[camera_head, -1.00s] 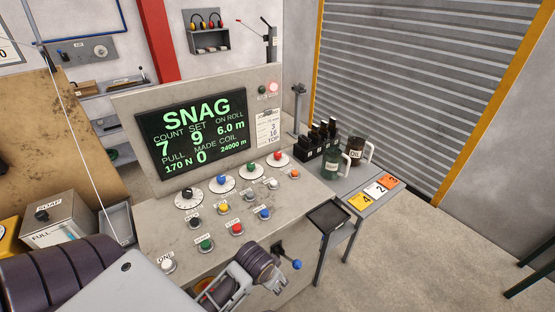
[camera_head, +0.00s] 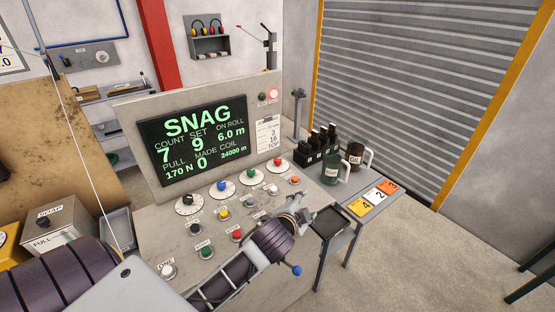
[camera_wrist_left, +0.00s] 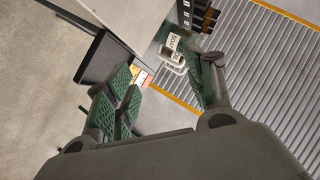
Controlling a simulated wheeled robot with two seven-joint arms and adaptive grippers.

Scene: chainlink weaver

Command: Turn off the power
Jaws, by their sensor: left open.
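The control console (camera_head: 160,235) stands in the middle of the head view, with a lit screen (camera_head: 197,142) reading SNAG. Its sloped top carries several dials and coloured buttons, among them a red button (camera_head: 236,235), a green button (camera_head: 206,252) and a white button (camera_head: 168,271). No power label is readable. My left gripper (camera_head: 298,210) is above the console's right front edge, near the black tray. In the wrist view, its green-padded fingers (camera_wrist_left: 170,76) are apart with nothing held. My left arm hides part of the console front. My right gripper is not in view.
A black tray (camera_head: 331,221) sits just right of my gripper. A blue-knobbed lever (camera_head: 297,270) sticks out below my wrist. Open floor lies to the right.

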